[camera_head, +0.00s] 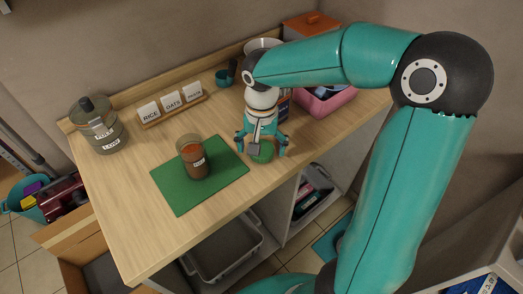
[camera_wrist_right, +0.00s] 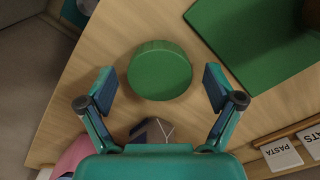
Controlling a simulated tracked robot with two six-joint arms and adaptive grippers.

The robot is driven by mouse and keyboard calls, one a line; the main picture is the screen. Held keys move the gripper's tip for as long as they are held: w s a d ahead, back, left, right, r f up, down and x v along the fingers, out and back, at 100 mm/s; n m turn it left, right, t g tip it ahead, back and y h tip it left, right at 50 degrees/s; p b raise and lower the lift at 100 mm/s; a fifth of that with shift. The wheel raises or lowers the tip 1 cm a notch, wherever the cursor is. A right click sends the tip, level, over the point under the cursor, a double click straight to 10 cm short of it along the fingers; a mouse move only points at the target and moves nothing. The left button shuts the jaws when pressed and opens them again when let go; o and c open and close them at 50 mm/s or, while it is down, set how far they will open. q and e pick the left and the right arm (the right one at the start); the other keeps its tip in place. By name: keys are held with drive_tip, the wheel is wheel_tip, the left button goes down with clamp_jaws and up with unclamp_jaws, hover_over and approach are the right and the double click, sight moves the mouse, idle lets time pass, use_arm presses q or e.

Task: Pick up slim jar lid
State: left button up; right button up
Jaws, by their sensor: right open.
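The slim jar lid is a round green lid (camera_wrist_right: 160,70) lying on the wooden table; in the head view the green lid (camera_head: 263,152) shows just below my gripper, to the right of the green mat. My right gripper (camera_wrist_right: 160,84) is open, with one finger on each side of the lid's near edge and gaps to it. In the head view the right gripper (camera_head: 261,148) points down over the lid. An open jar with orange-brown contents (camera_head: 194,158) stands on the green mat (camera_head: 185,199). My left gripper is not in view.
A lidded glass jar (camera_head: 98,127) stands at the left. A rack with RICE and OATS cards (camera_head: 173,107) and a teal cup (camera_head: 224,78) sit along the back. A pink bin (camera_head: 325,103) is to the right of the gripper. The table's front edge is close to the lid.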

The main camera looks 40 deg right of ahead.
drive_tip(key=c, duration=1)
drive_tip(key=shift+r, duration=0.15)
